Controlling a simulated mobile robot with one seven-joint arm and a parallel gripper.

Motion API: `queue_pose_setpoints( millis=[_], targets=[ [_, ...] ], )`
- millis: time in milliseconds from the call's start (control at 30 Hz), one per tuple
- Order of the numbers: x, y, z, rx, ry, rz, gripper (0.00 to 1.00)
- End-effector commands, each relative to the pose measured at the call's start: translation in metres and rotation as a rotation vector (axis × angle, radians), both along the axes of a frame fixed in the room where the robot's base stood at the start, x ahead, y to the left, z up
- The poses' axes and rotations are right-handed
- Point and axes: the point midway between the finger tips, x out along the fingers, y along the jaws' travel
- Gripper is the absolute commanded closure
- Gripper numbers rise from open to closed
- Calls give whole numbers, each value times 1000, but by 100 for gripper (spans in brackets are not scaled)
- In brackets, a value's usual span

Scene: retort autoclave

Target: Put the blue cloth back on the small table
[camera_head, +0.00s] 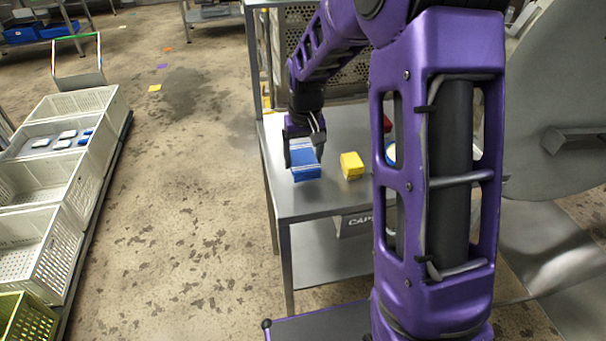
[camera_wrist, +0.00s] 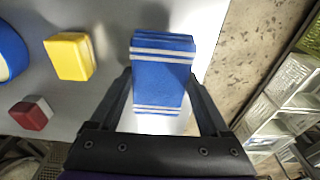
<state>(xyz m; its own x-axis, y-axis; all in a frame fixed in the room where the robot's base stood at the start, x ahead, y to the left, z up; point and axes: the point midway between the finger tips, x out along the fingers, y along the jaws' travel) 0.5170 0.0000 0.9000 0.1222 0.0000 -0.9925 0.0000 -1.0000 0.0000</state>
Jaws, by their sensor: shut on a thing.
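The blue cloth (camera_head: 305,162) is a folded block with pale stripes. It is at the left part of the small metal table (camera_head: 310,207), over or on its top; I cannot tell if it touches the surface. My gripper (camera_head: 304,145) points down at it, with a finger at each side. In the wrist view the cloth (camera_wrist: 162,75) lies between the two fingers of my gripper (camera_wrist: 160,95), which are shut on it. Part of the table behind my arm is hidden.
A yellow block (camera_head: 352,165) stands to the right of the cloth. In the wrist view a red and white block (camera_wrist: 32,113) and a round blue thing (camera_wrist: 10,52) are farther left. White crates (camera_head: 62,182) line the left side, with open floor between.

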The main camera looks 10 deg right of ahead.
Motion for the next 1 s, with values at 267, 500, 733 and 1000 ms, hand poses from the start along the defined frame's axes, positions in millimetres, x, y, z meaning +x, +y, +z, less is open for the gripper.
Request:
queue_pose_setpoints(
  millis=[267,500,733,1000],
  targets=[
    [-1,0,-30,1,3,-1,64],
    [0,0,-44,0,-1,0,64],
    [0,0,-48,0,0,0,64],
    [0,0,-47,0,0,0,0]
  ],
)
